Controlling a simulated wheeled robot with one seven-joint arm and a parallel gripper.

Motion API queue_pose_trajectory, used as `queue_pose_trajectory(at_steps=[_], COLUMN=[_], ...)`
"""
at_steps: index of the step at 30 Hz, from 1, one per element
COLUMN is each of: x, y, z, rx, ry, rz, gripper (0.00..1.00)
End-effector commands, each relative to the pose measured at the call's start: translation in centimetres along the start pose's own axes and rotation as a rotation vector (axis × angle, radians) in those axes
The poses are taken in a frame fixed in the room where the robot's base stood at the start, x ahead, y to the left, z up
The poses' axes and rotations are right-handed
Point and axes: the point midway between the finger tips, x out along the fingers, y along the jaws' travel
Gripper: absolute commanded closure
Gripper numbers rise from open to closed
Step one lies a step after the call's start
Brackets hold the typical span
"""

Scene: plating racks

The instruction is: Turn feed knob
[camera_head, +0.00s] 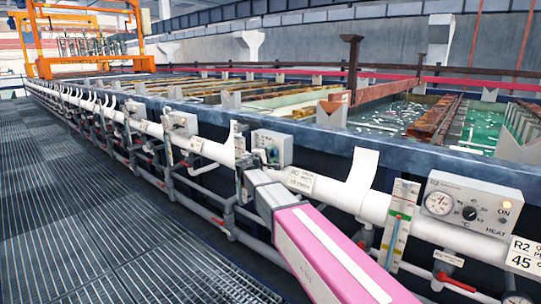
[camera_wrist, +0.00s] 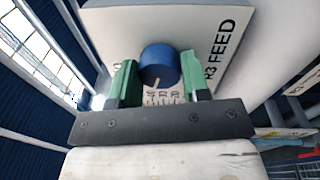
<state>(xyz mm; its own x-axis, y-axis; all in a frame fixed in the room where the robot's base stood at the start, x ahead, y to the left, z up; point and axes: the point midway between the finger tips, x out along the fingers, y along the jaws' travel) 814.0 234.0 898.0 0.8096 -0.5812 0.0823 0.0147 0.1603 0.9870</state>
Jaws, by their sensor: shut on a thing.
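The feed knob (camera_wrist: 160,62) is a round blue knob on a white plate (camera_wrist: 115,32) that reads "FEED" along its right side in the wrist view. A pale pointer mark shows at the knob's lower edge. My gripper (camera_wrist: 160,82) has one green finger on each side of the knob and is shut on it. In the head view my gripper (camera_head: 244,166) is at the pipe run along the tank front. The knob is not visible there, hidden by my gripper and the equipment around it.
A white control box (camera_head: 470,204) with a gauge and dial stands at the right. A thermometer panel (camera_head: 401,226) and a red-handled valve (camera_head: 455,283) are near it. A white pipe (camera_head: 330,192) runs along the tank edge. The grated walkway (camera_head: 90,220) at left is clear.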

Motion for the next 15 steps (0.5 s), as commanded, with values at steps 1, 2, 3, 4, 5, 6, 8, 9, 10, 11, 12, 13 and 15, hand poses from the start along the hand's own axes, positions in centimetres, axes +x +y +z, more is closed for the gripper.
queue_pose_trajectory(at_steps=[1,2,3,4,5,6,8,9,10,11,12,13,15], x=[-0.02,-0.02,-0.02,-0.02,-0.02,-0.02,-0.03,-0.03,-0.03,-0.03,-0.03,-0.03,-0.03], y=[-0.05,-0.06,-0.06,-0.07,-0.07,-0.08,-0.08,-0.08,-0.09,-0.09,-0.09,-0.09,-0.1], z=[0.01,0.01,0.01,0.01,0.01,0.02,0.02,0.02,0.03,0.03,0.03,0.03,0.04], rx=[0.025,0.039,0.057,0.068,0.08,0.092,0.108,0.116,0.121,0.125,0.13,0.133,0.137], ry=[-0.002,-0.004,-0.005,-0.006,-0.008,-0.009,-0.01,-0.011,-0.012,-0.012,-0.013,-0.013,-0.013], rz=[0.0,0.001,0.001,0.001,0.002,0.002,0.002,0.002,0.002,0.003,0.003,0.003,0.003], gripper=[0.81,0.81,0.81,0.81,0.81,0.81,0.81,0.81,0.81,0.81,0.81,0.81,0.81])
